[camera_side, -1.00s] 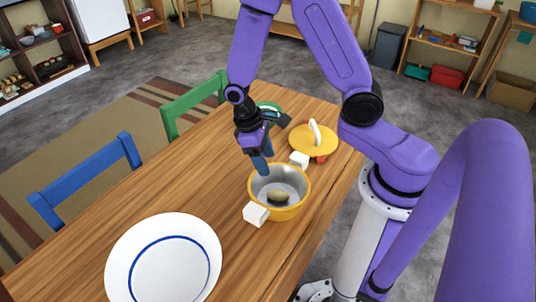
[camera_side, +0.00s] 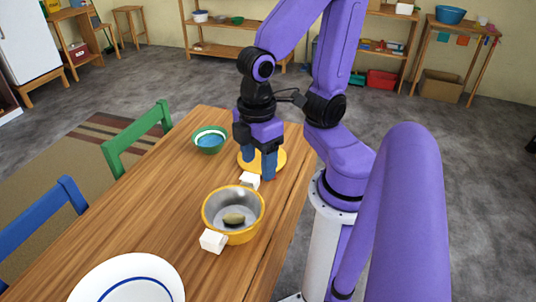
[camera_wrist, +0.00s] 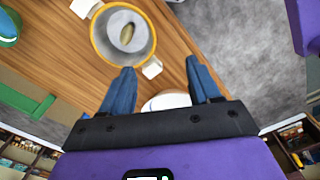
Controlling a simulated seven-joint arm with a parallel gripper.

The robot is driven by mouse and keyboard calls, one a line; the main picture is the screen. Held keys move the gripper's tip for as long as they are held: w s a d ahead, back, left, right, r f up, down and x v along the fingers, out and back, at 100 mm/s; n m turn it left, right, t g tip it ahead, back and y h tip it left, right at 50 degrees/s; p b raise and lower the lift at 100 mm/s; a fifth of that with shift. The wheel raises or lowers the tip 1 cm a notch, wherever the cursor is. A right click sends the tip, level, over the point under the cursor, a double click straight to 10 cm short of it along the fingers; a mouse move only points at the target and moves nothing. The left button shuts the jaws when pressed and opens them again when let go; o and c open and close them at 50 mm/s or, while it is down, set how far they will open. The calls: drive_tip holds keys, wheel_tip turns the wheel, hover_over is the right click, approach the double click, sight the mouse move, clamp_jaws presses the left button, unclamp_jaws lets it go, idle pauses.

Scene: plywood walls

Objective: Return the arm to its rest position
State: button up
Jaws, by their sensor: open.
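My gripper (camera_side: 259,165) is open and empty, pointing down in the side view. It appears in front of the yellow lid (camera_side: 281,160) and hides much of it; I cannot tell the height between them. Its two blue fingers are spread apart in the wrist view (camera_wrist: 160,74), with nothing between them held. The yellow pot (camera_side: 233,237) stands nearer the camera than my gripper, uncovered, with white handles. An oval brownish thing (camera_side: 233,219) lies inside it; it also shows in the wrist view (camera_wrist: 127,34).
A green bowl (camera_side: 209,148) with a blue inside stands at the far left of the wooden table (camera_side: 165,210). A white plate with a blue ring (camera_side: 125,268) lies at the near end. Green (camera_side: 140,138) and blue (camera_side: 42,215) chairs line the left side. Bare tabletop lies left of the pot.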

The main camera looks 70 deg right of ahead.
drive_tip(key=shift+s+d+r+n, duration=0.15)
drive_tip(key=shift+s+r+n, duration=0.1)
drive_tip(key=shift+s, duration=0.25)
drive_tip(key=shift+s+d+r+n, duration=0.15)
drive_tip(key=shift+s+r, duration=0.1)
drive_tip(key=shift+s, duration=0.25)
